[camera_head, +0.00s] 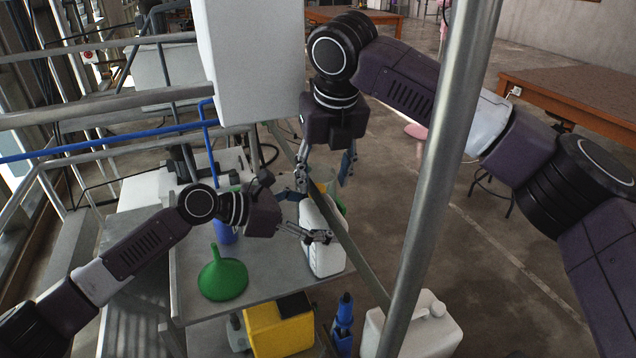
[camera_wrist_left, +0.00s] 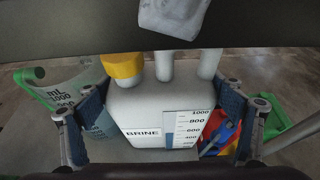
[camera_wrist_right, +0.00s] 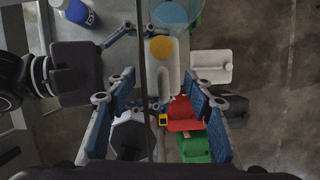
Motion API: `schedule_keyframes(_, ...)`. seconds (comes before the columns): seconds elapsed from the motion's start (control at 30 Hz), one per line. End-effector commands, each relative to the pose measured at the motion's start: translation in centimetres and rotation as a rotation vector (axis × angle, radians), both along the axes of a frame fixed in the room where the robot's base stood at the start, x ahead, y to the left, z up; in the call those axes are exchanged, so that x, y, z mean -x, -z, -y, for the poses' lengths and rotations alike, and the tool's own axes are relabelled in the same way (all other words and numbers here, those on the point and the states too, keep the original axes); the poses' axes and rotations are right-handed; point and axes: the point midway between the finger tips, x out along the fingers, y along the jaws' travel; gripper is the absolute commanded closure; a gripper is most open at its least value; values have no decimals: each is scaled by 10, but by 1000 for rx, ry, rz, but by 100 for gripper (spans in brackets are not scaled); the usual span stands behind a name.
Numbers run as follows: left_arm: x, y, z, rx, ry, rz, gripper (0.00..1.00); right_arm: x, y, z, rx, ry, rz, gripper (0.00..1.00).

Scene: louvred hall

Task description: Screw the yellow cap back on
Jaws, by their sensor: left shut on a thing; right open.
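A white jug (camera_head: 328,258) labelled BRINE stands on the grey table, and it also shows in the left wrist view (camera_wrist_left: 140,105). The yellow cap (camera_wrist_left: 122,68) sits at the top of the jug's neck in the left wrist view. The right wrist view shows this cap from above (camera_wrist_right: 161,48). I cannot tell how tightly it sits. My left gripper (camera_head: 318,237) is shut on the jug, with one finger on each side. My right gripper (camera_head: 324,178) is open and empty, pointing down above the jug. A slanting bar hides part of the jug in the head view.
A green funnel (camera_head: 222,282) and blue bottle (camera_head: 225,233) stand left on the table. A graduated beaker (camera_wrist_left: 75,95) is beside the jug. A metal pole (camera_head: 435,180) and large white box (camera_head: 253,60) stand close to my right arm. A yellow container (camera_head: 278,332) stands in front.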

Motion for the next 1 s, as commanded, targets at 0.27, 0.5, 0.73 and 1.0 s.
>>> schedule_keyframes(0.27,0,0,0,0,0,0,82,-31,0,-9,0,1,1,52)
schedule_keyframes(0.5,0,0,0,0,0,0,82,-41,35,-12,1,0,-1,52)
schedule_keyframes(0.73,0,0,0,0,0,0,82,-45,47,-13,1,1,0,52)
schedule_keyframes(1.0,0,0,0,0,0,0,82,-45,48,-13,0,1,0,52)
